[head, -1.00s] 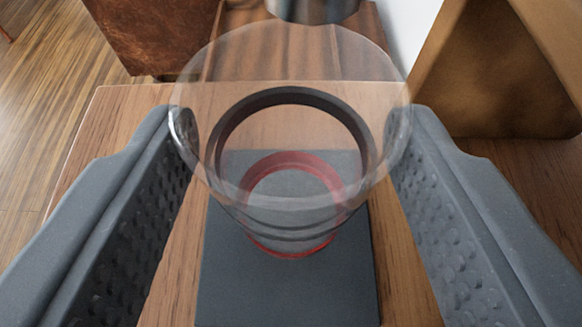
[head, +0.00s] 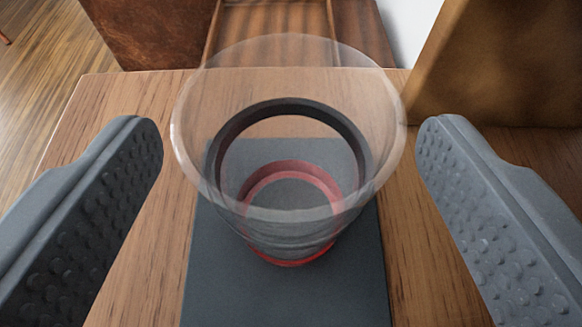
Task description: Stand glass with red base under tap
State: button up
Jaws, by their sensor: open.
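The clear glass (head: 290,215) stands upright with its red base (head: 292,258) on a dark grey mat (head: 285,300). A dark ring (head: 290,108) shows around the glass between its rim and its base. My gripper (head: 290,145) is open, with one textured finger on each side of the glass. A gap shows between each finger and the glass, so it is not held. No tap shows in the present view.
The mat lies on a wooden table top (head: 120,200), bare on both sides of it. A brown block (head: 150,30) stands behind at the left. A tan angular object (head: 510,70) rises at the back right. Wooden floor (head: 45,80) shows at the far left.

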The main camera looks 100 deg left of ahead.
jog(key=p+v, duration=0.2)
jog(key=v, duration=1)
jog(key=shift+p, duration=0.35)
